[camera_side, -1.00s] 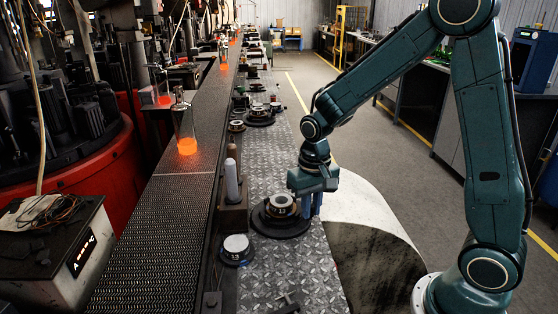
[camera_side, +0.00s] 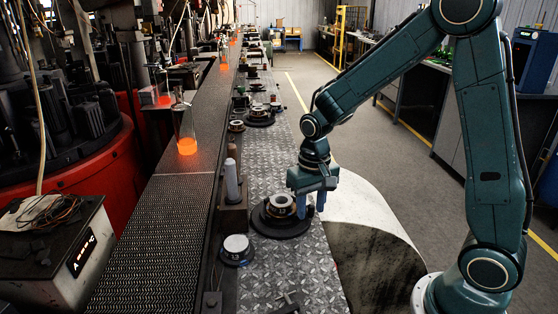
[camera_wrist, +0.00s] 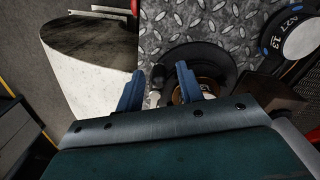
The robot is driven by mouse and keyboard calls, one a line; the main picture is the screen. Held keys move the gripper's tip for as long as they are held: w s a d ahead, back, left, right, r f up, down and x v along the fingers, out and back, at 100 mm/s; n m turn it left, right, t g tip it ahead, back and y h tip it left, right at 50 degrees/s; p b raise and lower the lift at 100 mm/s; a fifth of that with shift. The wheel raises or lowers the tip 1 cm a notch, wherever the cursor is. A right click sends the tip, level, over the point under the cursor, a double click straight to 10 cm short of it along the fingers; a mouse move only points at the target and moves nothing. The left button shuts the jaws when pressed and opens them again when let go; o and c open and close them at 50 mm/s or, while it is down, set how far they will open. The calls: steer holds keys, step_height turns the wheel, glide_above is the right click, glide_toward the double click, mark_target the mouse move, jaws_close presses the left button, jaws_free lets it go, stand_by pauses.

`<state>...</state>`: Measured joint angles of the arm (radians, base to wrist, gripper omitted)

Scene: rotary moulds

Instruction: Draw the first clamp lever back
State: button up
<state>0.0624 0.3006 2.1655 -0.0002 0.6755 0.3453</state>
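A round metal mould (camera_side: 280,209) with a dark opening sits on a black round base (camera_side: 268,231) on the tread-plate bench. My gripper (camera_side: 311,203) is low at the right side of this mould. In the wrist view, my gripper (camera_wrist: 159,86) has its two blue fingers apart. A small pale metal piece (camera_wrist: 155,98), perhaps the clamp lever, shows between them beside the mould (camera_wrist: 184,96). I cannot tell whether either finger touches it. In the side view the lever is not distinguishable, and my gripper covers part of the mould's right side.
A grey cylinder on a block (camera_side: 231,185) stands left of the mould. A dark disc with a pale top (camera_side: 236,246) lies nearer the camera. A conveyor (camera_side: 150,235) with glowing glass bottles (camera_side: 185,125) runs along the left. More moulds (camera_side: 259,112) stand farther along the bench.

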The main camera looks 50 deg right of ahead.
step_height(320, 180, up, 14)
steer(key=shift+f, duration=0.2)
stand_by(0.4)
stand_by(0.6)
steer(key=s+a+r+n+t, duration=0.2)
steer(key=s+r+n+t, duration=0.1)
steer(key=s, duration=1.4)
steer(key=n+t, duration=0.1)
steer(key=t, duration=0.1)
steer(key=shift+s+r+n+t, duration=0.15)
steer(key=shift+s+n+t, duration=0.15)
